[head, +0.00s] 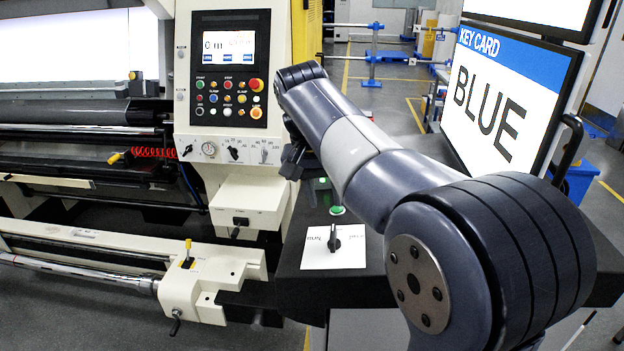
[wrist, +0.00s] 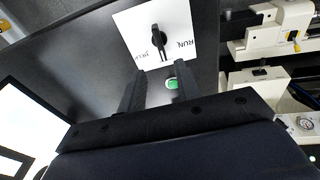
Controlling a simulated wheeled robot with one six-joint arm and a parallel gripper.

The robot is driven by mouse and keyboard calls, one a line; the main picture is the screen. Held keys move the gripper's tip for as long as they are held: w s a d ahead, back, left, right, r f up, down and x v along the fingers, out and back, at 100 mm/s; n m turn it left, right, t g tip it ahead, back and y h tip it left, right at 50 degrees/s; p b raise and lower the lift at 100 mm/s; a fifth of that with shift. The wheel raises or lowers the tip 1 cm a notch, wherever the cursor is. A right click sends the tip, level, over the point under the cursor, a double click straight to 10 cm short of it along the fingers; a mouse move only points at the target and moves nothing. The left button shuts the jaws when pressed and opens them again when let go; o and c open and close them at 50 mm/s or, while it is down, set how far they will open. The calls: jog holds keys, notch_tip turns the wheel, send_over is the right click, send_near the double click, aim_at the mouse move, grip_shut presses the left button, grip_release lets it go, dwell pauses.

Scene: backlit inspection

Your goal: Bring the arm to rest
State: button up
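My arm reaches out from the lower right of the head view over a black table (head: 290,285). My gripper (head: 297,165) is at its far end, partly hidden by the arm there. In the wrist view my gripper (wrist: 154,72) shows two dark fingers spread apart with nothing between them, so it is open and empty. Beyond the fingers is a white plate (wrist: 178,22) with a black rotary knob (wrist: 157,38) and the word RUN. A green button (wrist: 172,84) shows between the fingers, close to the right one. The gripper appears above the table, apart from both.
A screen reading KEY CARD BLUE (head: 505,100) stands close to the right of my arm. A cream machine with a control panel (head: 228,75) and rollers (head: 80,140) stands at the left. Open floor (head: 390,95) lies behind.

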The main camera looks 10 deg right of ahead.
aim_at(332, 233)
jog(key=x, duration=1)
jog(key=shift+d+f, duration=0.15)
jog(key=shift+f, duration=0.2)
jog(key=shift+r, duration=0.15)
